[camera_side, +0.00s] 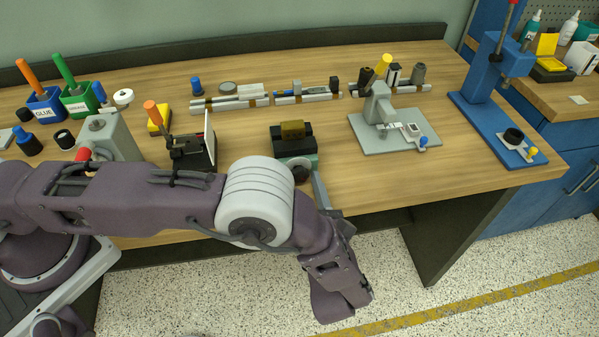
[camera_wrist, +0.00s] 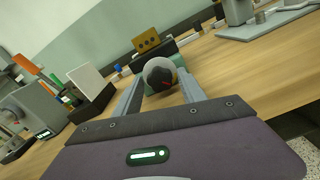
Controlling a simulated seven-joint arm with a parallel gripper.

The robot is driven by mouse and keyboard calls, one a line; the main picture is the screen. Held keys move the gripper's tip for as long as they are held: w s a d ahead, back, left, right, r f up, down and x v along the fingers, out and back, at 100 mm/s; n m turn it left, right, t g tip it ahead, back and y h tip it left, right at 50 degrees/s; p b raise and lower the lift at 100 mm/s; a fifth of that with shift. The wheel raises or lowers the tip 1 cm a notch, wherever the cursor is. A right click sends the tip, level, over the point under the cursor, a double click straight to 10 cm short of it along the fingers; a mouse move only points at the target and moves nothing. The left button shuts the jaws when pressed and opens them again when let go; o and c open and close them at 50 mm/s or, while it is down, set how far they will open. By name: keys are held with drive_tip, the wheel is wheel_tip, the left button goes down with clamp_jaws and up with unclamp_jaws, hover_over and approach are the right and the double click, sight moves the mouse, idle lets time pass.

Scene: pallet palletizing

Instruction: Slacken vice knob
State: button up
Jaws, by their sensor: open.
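The vice (camera_side: 296,146) stands near the front edge of the bench, dark-jawed with a green body. A brass-coloured block (camera_side: 292,130) sits in its jaws; the block also shows in the wrist view (camera_wrist: 146,41), with dark holes in its face. In the side view the knob (camera_side: 300,174) is partly hidden by my arm. My gripper (camera_wrist: 162,80) is open, one pale finger on each side of the knob. I cannot tell whether either finger touches it.
A dark fixture with an upright pale plate (camera_side: 195,152) stands left of the vice. A grey stand on a plate (camera_side: 395,130) is to the right, and a blue press (camera_side: 497,100) farther right. Rails with small parts (camera_side: 265,98) lie behind. Bare wood lies right of the vice.

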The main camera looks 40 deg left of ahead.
drive_tip(key=shift+v, duration=1.2)
drive_tip(key=shift+w, duration=0.1)
drive_tip(key=shift+x, duration=1.15)
drive_tip(key=c, duration=0.9)
drive_tip(key=n, duration=0.3)
drive_tip(key=shift+c, duration=0.6)
drive_tip(key=n, duration=0.5)
drive_tip(key=o, duration=1.3)
